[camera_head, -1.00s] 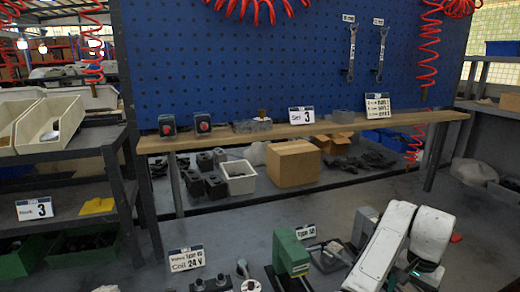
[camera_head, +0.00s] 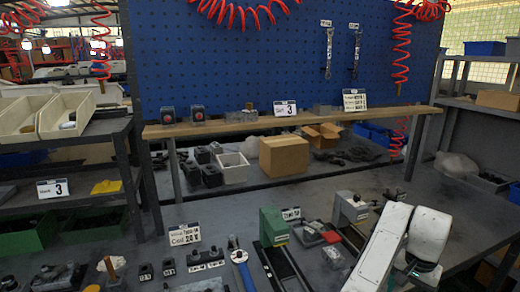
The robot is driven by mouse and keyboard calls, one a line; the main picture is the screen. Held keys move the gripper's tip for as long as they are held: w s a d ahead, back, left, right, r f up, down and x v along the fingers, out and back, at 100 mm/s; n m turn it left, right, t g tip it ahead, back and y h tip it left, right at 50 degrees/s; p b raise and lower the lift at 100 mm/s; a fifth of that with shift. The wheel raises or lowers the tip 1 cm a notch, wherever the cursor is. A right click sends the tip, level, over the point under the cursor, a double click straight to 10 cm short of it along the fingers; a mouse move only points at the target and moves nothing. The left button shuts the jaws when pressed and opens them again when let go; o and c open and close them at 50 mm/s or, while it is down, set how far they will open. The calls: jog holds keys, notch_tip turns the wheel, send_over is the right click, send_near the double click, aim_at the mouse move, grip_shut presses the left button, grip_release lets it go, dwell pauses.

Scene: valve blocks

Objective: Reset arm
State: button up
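My white arm (camera_head: 385,245) shows at the lower right of the head view, folded with two rounded links side by side. Its end runs out of the bottom of the picture, so my gripper is not visible. The links stand in front of the right part of the grey workbench (camera_head: 460,215) and hide some of it. Whether the gripper holds anything cannot be seen.
Close to the arm on the bench are a green block (camera_head: 273,227) on dark rails, a grey block (camera_head: 350,208) and small valve parts. A blue-handled tool (camera_head: 241,262) and a coil card (camera_head: 184,234) lie left. A wooden shelf (camera_head: 240,127) crosses behind.

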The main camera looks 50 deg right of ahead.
jog(key=w+a+f+n+h, duration=0.3)
jog(key=w+a+n+h, duration=0.1)
jog(key=w+a+n, duration=0.4)
jog(key=s+a+f+n+y, duration=0.1)
jog(key=a+f+n, duration=0.2)
jog(key=a, duration=0.5)
jog(key=s+a+f+n+y, duration=0.1)
jog(key=a+f+n, duration=0.1)
jog(key=a, duration=0.6)
jog(key=s+a+f+n+t+y, duration=0.1)
jog(key=a+f+n, duration=0.2)
jog(key=a+n, duration=0.2)
jog(key=a, duration=0.3)
jog(key=shift+s+f+y, duration=0.25)
jog(key=shift+f+y, duration=0.1)
jog(key=shift+y, duration=0.05)
